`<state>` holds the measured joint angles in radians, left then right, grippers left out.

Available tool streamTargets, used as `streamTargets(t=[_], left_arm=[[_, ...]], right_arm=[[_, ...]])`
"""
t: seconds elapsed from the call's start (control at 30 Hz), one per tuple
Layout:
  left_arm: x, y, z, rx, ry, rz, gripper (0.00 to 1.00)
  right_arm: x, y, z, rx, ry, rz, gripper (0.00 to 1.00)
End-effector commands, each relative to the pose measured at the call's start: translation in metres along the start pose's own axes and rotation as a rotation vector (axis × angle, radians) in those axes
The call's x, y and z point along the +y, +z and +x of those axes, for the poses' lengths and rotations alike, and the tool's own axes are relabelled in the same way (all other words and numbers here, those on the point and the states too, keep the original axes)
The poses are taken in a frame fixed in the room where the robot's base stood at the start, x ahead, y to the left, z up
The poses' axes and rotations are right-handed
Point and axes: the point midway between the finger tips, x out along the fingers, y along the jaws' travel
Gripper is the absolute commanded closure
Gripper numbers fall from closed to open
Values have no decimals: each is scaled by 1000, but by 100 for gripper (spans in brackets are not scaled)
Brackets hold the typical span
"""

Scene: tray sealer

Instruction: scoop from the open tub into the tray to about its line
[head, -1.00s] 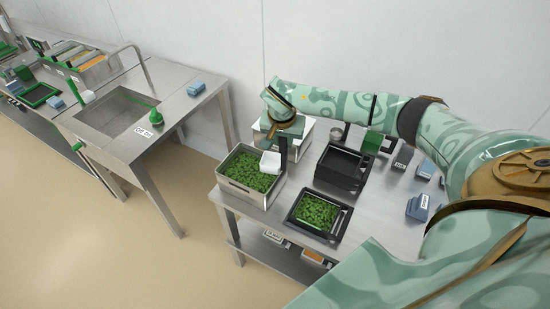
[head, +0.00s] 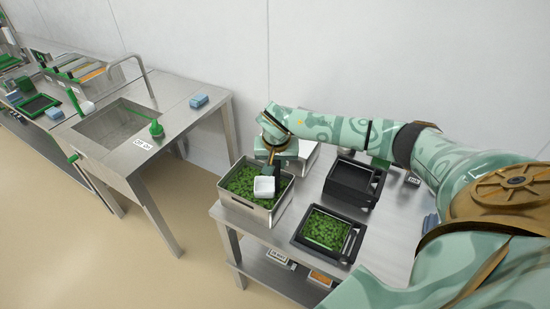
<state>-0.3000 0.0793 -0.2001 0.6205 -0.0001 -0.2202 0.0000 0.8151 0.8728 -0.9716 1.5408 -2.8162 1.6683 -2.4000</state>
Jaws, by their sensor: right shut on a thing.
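The open tub (head: 247,207) is a metal container of green leafy pieces on the steel table. The black tray (head: 300,238) lies to its right and holds a layer of the same green pieces; its line cannot be made out. My right gripper (head: 270,166) is shut on the scoop (head: 264,187), whose white bowl is over the right part of the tub, at about rim height. The inside of the bowl looks pale, with no green visible in it. The scoop's handle is mostly hidden by the gripper. My left gripper is out of view.
A stack of black trays (head: 352,182) stands behind the filled tray. A pale metal container (head: 305,154) is behind the tub, partly hidden by my right arm. A sink bench (head: 178,125) stands to the left across a floor gap.

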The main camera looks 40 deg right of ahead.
Motion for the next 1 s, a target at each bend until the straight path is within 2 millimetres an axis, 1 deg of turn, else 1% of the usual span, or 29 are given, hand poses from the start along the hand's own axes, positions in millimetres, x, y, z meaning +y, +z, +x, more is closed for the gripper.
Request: streamTargets(t=[0.03,0.2,0.4,0.6,1.0], left_arm=[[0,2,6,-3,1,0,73],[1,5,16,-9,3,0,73],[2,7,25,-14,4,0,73],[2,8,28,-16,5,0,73],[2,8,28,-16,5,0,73]], right_arm=[[0,2,9,0,0,-1,100],[0,8,28,0,0,-1,100],[0,12,45,1,0,1,100],[0,14,52,1,-1,0,100],[-1,14,52,2,-2,1,100]])
